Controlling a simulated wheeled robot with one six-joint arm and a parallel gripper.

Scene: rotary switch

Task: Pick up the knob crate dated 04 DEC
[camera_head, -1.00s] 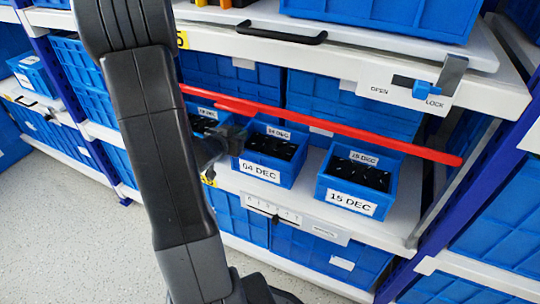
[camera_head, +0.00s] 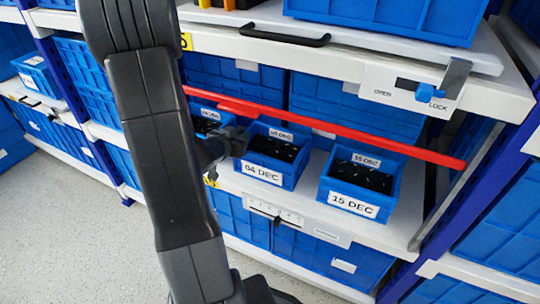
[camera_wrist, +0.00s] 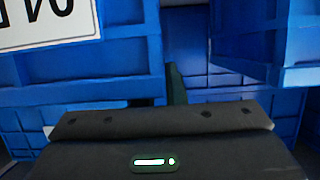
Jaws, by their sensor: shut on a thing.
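The blue knob crate dated 04 DEC (camera_head: 263,173) sits upright on the white shelf, with dark knobs inside and a white date label on its front. My gripper (camera_head: 238,143) is at its left upper edge, shut on the crate's rim. My arm and the gripper body hide part of that contact. In the wrist view my gripper (camera_wrist: 172,98) shows at the bottom, with a dark finger between blue walls. A cropped label there cannot be read for certain.
A similar crate dated 15 DEC (camera_head: 352,204) stands to the right with a gap. Another small crate (camera_head: 205,117) is at the left, partly behind my arm. A red bar (camera_head: 330,128) crosses above the crates. Large blue bins stand behind.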

